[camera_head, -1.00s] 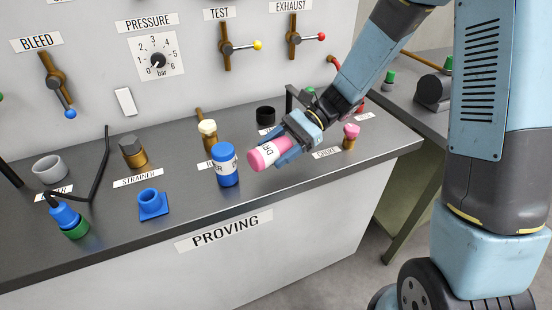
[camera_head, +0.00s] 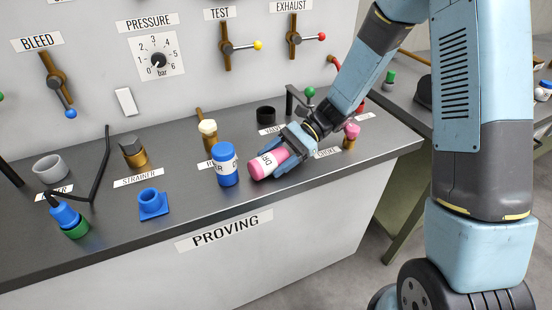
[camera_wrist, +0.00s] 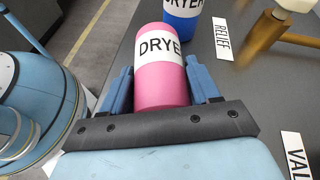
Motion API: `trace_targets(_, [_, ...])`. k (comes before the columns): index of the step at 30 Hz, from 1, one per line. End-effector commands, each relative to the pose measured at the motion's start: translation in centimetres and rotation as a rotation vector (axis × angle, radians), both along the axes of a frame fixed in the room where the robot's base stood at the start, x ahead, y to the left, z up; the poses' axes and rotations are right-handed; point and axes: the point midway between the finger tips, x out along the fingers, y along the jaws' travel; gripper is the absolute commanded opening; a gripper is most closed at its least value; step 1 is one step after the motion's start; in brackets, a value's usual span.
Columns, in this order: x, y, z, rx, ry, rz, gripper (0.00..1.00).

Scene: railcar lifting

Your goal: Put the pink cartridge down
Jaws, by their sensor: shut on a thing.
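The pink cartridge (camera_head: 267,163) has a white label band reading "DRYER" in the wrist view (camera_wrist: 162,85). My gripper (camera_head: 279,157) is shut on it, with one blue finger on each side in the wrist view (camera_wrist: 162,88). The cartridge lies tilted, close above or touching the dark bench top (camera_head: 190,205); I cannot tell which. A blue cartridge (camera_head: 226,166) with a white label stands upright just left of it, and shows beyond it in the wrist view (camera_wrist: 183,22).
A blue square-based fitting (camera_head: 152,204), a brass strainer (camera_head: 133,152) and a grey cup (camera_head: 50,168) stand to the left. A brass fitting with a cream top (camera_head: 208,133) stands behind the blue cartridge. A pink-topped fitting (camera_head: 351,134) is right of my gripper.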

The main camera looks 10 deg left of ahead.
Motion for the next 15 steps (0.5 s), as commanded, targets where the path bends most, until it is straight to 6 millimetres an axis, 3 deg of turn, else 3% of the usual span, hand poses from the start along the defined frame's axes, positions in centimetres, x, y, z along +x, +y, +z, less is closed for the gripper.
trace_targets(3, [0.0,-0.01,-0.28,0.001,0.001,0.0,0.09])
trace_targets(4, [0.01,-0.02,-0.29,0.0,0.0,0.0,0.63])
trace_targets(11, [0.0,-0.04,-0.29,-0.001,0.001,0.0,0.85])
trace_targets(15, [-0.03,-0.08,-0.33,-0.001,0.001,0.0,0.86])
